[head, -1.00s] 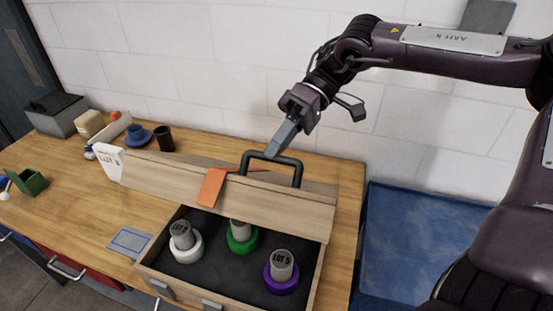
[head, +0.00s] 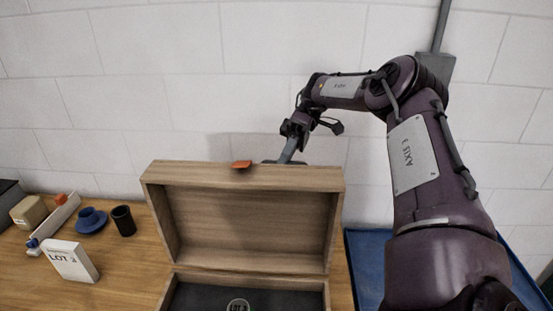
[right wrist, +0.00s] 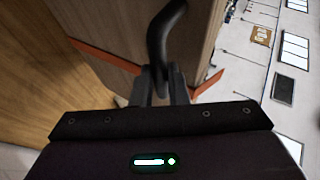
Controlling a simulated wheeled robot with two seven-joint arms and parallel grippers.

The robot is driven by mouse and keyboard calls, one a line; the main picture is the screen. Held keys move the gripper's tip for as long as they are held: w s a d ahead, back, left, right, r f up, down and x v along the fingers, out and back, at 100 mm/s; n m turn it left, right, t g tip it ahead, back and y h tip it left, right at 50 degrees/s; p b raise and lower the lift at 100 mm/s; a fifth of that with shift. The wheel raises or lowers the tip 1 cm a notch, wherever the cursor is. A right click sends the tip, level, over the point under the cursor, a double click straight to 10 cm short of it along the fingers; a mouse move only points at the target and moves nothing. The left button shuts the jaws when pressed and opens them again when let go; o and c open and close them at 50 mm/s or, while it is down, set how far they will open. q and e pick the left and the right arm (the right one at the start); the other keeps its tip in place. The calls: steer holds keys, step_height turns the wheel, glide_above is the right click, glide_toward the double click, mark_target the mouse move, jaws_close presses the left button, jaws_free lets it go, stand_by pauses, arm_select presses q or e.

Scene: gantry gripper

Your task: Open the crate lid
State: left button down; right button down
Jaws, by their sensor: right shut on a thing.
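The wooden crate lid (head: 250,215) stands about upright at the back of the crate (head: 327,295), its hollow inner side facing me. The crate's dark inside shows at the lower edge, with the top of one cylinder marked LOT (head: 238,305). My right gripper (head: 283,160) is behind the lid's top edge, its fingertips hidden in the head view. In the right wrist view its fingers (right wrist: 160,88) are shut on the lid's black handle (right wrist: 162,45). My left gripper is not in view.
A white LOT 2 card (head: 71,261), a black cup (head: 123,220), a blue cup on a saucer (head: 91,220) and a beige container (head: 28,212) stand on the table left of the crate. A white block wall (head: 220,80) is behind. A blue surface (head: 366,265) lies to the right.

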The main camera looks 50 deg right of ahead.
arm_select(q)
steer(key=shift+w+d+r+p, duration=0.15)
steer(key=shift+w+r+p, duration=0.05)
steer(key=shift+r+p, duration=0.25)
arm_select(e)
steer(key=w+d+f, duration=0.1)
steer(key=d+f, duration=0.1)
steer(key=f, duration=0.1)
steer(key=shift+w+d, duration=0.2)
steer(key=shift+w, duration=0.2)
steer(key=c, duration=1.4)
jaws_free()
steer(key=shift+r, duration=0.15)
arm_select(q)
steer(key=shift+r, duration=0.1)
arm_select(e)
steer(key=shift+r, duration=0.15)
steer(key=shift+a+r, duration=0.1)
